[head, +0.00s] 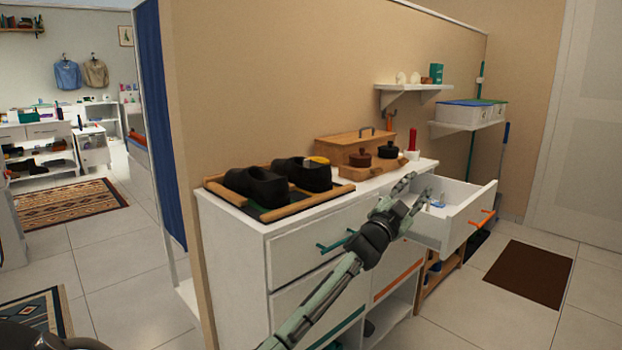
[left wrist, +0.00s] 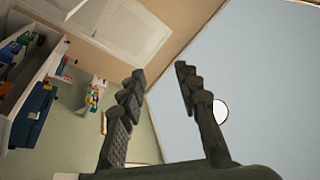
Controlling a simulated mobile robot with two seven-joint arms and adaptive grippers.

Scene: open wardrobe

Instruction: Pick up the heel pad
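The upper right drawer (head: 460,211) of the white cabinet is pulled out. Small light-blue and whitish items (head: 437,204) lie inside it; they are too small to tell whether one is the heel pad. My left gripper (head: 412,190) is at the drawer's left side in the head view, its fingers apart and nothing seen between them. In the left wrist view, the fingers (left wrist: 159,76) are also spread and empty, with wall and ceiling beyond. The gripper and arm cover part of the cabinet front. My right gripper does not show.
A tray with black shoes (head: 265,186), a wooden box (head: 354,147) and dark round tins (head: 388,150) stand on the cabinet top (head: 374,186). Wall shelves (head: 413,87) hang behind. A brown mat (head: 527,273) lies on the open floor at right.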

